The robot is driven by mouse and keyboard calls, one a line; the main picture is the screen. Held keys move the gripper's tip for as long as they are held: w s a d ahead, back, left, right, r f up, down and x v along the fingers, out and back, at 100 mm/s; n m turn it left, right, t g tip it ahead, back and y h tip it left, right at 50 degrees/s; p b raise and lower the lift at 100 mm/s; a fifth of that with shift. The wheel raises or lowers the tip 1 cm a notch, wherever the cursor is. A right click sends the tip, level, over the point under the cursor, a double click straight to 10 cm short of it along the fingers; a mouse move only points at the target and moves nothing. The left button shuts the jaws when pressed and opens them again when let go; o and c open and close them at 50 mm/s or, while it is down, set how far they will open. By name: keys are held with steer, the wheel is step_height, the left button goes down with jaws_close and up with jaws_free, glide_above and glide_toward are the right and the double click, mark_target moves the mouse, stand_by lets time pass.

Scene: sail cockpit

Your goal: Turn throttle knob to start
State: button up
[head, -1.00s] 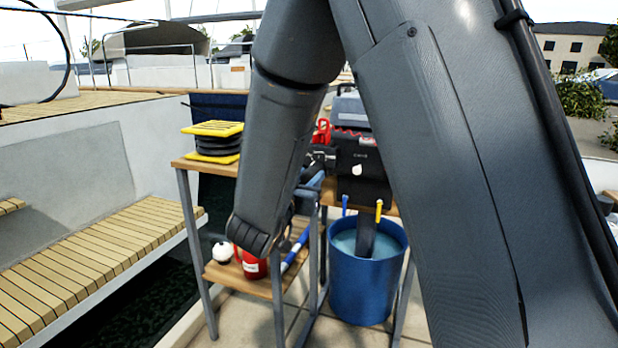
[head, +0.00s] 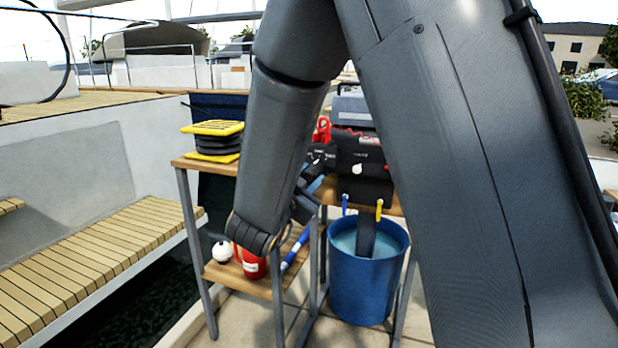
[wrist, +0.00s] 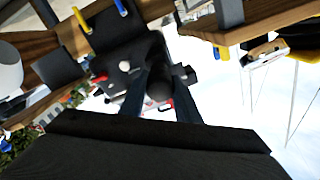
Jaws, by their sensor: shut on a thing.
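The black outboard motor (head: 362,158) is mounted on a wooden stand, its lower leg in a blue bucket (head: 367,290) of water. In the wrist view the motor's body (wrist: 120,62) appears upside down. The throttle knob (wrist: 160,88) looks like a dark rounded piece between the two fingers of my gripper (wrist: 162,100), which is shut on it. My fingers reach to the motor's side. In the head view my own arm hides most of my gripper and the knob. How far the knob is turned cannot be told.
A red container (head: 252,263) and a white ball (head: 222,252) are on the lower shelf. A slatted bench (head: 100,262) lies to the left. Red clip-like part (head: 322,130) is on the motor.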

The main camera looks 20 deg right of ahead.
stand_by(0.3)
steer(key=o, duration=1)
steer(key=shift+o, duration=0.2)
steer(key=p+v, duration=0.1)
steer(key=v, duration=0.6)
steer(key=shift+s+a, duration=0.25)
steer(key=shift+s, duration=0.05)
